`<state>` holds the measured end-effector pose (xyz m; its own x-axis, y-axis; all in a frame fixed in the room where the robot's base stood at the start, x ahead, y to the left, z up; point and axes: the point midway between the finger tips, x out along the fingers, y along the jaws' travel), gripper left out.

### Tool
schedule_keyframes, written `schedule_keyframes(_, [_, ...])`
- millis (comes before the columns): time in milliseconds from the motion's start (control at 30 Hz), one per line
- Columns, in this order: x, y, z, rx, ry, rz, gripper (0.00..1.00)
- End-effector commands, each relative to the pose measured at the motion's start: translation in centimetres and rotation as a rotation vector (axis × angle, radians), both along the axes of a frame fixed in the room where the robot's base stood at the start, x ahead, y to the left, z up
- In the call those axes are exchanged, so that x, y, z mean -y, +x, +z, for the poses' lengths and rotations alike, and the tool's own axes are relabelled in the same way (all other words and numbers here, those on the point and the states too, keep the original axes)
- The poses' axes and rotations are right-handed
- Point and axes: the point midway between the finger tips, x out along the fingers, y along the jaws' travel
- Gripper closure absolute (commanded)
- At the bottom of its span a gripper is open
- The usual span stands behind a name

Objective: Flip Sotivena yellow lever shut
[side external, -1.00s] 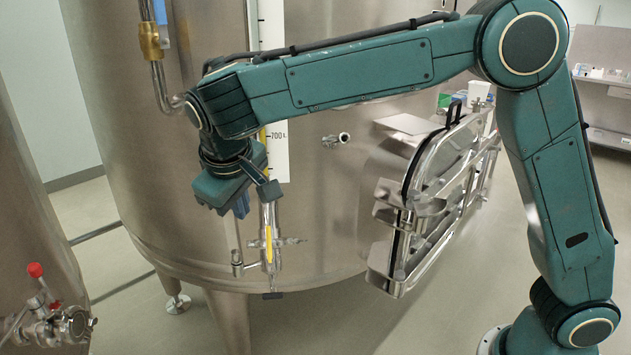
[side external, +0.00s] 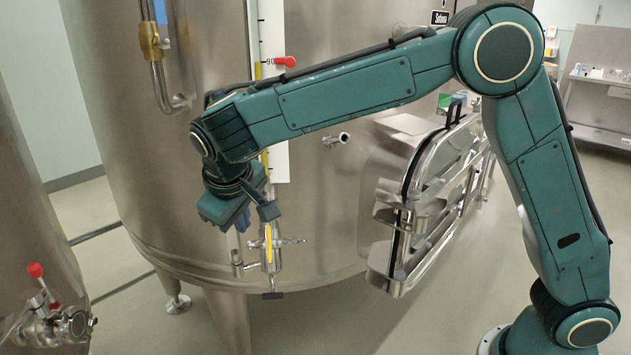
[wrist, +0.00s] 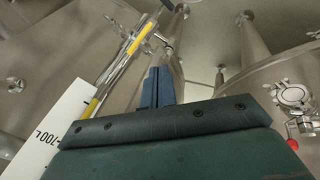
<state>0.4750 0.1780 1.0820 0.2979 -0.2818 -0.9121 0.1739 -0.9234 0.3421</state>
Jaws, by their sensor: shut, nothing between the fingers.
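The Sotivena vat (side external: 330,215) is the large steel tank behind my arm, with a black name label (side external: 440,17) at the top. A vertical sight tube with a fitting at its lower end (side external: 270,262) stands on its front. A narrow yellow piece (side external: 268,243) lies in line with this tube; it also shows in the wrist view (wrist: 134,40). I cannot tell for sure whether it is the lever. My gripper (side external: 243,220) points down just left of the tube, shut and empty. In the wrist view its blue fingers (wrist: 157,88) are together, beside and apart from the yellow piece.
A white scale (side external: 273,90) runs beside the tube, with a red-tipped handle (side external: 285,61) high up. An open steel hatch (side external: 430,205) juts out at right. A second vat at lower left carries a red-knobbed valve (side external: 36,270). A pipe with a brass fitting (side external: 149,42) hangs upper left.

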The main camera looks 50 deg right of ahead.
Motion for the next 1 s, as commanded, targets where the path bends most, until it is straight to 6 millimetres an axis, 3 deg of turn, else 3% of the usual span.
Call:
schedule_keyframes(400, [1.9, 1.9, -6.0, -0.003, 0.0, -0.002, 1.0])
schedule_keyframes(700, [5.0, 2.1, -6.8, 0.0, 0.001, -0.003, 1.0])
schedule_keyframes(1000, [5.5, 2.2, -7.0, 0.0, 0.001, -0.001, 1.0])
